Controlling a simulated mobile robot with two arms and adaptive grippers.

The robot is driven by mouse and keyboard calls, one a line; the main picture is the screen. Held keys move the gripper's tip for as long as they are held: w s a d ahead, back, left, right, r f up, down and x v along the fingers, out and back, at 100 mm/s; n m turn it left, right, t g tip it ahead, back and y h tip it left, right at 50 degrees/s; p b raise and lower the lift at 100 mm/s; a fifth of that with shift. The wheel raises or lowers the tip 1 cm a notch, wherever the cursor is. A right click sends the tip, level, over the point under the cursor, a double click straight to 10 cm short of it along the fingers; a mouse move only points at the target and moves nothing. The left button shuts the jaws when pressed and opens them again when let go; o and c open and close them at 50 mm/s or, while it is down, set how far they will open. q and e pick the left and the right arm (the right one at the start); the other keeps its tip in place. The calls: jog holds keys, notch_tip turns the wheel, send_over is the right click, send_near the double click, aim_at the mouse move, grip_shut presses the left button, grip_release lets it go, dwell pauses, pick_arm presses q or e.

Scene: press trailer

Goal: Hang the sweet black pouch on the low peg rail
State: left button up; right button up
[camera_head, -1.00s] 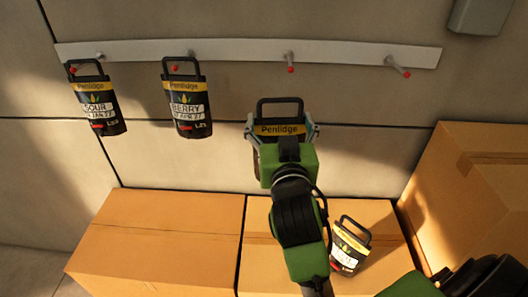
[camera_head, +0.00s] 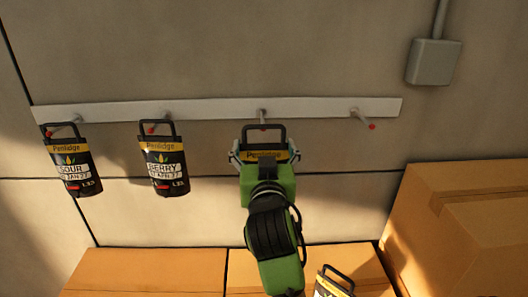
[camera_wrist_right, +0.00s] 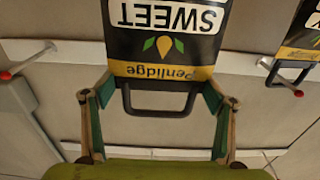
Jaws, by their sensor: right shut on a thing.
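The black sweet pouch (camera_wrist_right: 165,42), with a yellow band and a "SWEET" label, appears upside down in the right wrist view. My right gripper (camera_head: 264,158) is shut on its sides just below the handle (camera_head: 264,133). In the head view the gripper and arm hide most of the pouch. The low peg rail (camera_head: 215,108) is a pale strip on the wall. My left gripper is not in view.
A sour pouch (camera_head: 73,172) and a berry pouch (camera_head: 165,172) hang on the two left pegs. The rightmost peg (camera_head: 362,118) is bare. Cardboard boxes (camera_head: 150,272) stand below, with another pouch (camera_head: 332,284) partly in view. A taller box (camera_head: 465,215) stands at right.

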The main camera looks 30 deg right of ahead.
jog(key=shift+x, duration=0.75)
jog(key=shift+r, duration=0.15)
jog(key=shift+w+d, duration=0.2)
jog(key=shift+w, duration=0.1)
jog(key=shift+w+d, duration=0.1)
jog(key=shift+w, duration=0.05)
jog(key=shift+p+x, duration=0.5)
jog(key=shift+x, duration=2)
jog(key=shift+r, duration=0.1)
jog(key=shift+w+d+f+b, duration=0.15)
jog(key=shift+w+f+b, duration=0.05)
jog(key=shift+f, duration=0.2)
jog(key=shift+w+d+f+b, duration=0.15)
jog(key=shift+f, duration=0.25)
